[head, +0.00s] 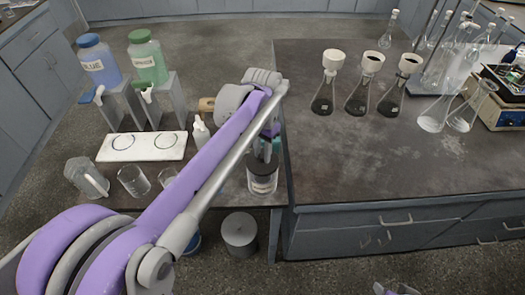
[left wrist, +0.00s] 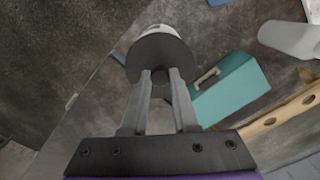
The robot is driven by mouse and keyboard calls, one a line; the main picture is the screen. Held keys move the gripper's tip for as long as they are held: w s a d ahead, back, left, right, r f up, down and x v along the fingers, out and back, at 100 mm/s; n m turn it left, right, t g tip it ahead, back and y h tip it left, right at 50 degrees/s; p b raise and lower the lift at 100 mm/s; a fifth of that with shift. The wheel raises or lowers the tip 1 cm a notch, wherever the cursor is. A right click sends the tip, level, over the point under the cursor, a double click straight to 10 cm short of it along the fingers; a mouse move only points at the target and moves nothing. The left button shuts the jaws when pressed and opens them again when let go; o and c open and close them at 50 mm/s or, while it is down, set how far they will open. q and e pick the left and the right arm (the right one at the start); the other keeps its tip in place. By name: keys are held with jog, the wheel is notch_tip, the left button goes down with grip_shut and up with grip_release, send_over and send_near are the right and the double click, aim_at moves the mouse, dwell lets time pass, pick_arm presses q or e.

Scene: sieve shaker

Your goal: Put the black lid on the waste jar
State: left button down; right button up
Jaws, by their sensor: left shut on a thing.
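The waste jar (head: 262,186), a clear jar with a white label, stands near the front edge of the left, lower bench. The black lid (head: 261,164) is at the jar's mouth, roughly level. In the left wrist view the lid (left wrist: 150,56) is a dark disc covering most of the jar (left wrist: 163,30) behind it. My left gripper (left wrist: 160,76) is shut on the lid's knob, with a finger on each side. In the head view my left gripper (head: 268,146) is above the jar, partly hidden by my arm. I cannot tell whether the lid touches the rim. A small part of my right gripper (head: 396,289) shows at the bottom edge.
A teal box (left wrist: 230,88) stands close beside the jar. A white squeeze bottle (head: 200,132), beakers (head: 133,181) and a white tray (head: 142,147) are to the left. Funnel-topped flasks (head: 358,98) stand on the higher right bench. A grey bin (head: 240,232) is on the floor.

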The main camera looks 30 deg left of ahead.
pick_arm(q)
jog(key=c, duration=0.6)
grip_release()
jog(key=shift+r+p, duration=1.95)
jog(key=shift+r, duration=1.1)
pick_arm(e)
jog(key=r, duration=0.1)
jog(key=w+r, duration=0.1)
jog(key=r, duration=0.2)
jog(key=shift+w+r, duration=0.25)
jog(key=shift+r, duration=0.15)
pick_arm(q)
jog(key=shift+s+f, duration=0.1)
jog(key=s+d+f+n+t, duration=0.1)
jog(key=s+d+f+t, duration=0.1)
jog(key=s, duration=0.5)
jog(key=s+d+f+t, duration=0.3)
jog(key=s+d+f, duration=0.1)
jog(key=s+f, duration=0.3)
jog(key=shift+s+d+n+t, duration=0.3)
jog(key=shift+s+d+n, duration=0.1)
jog(key=shift+s, duration=0.05)
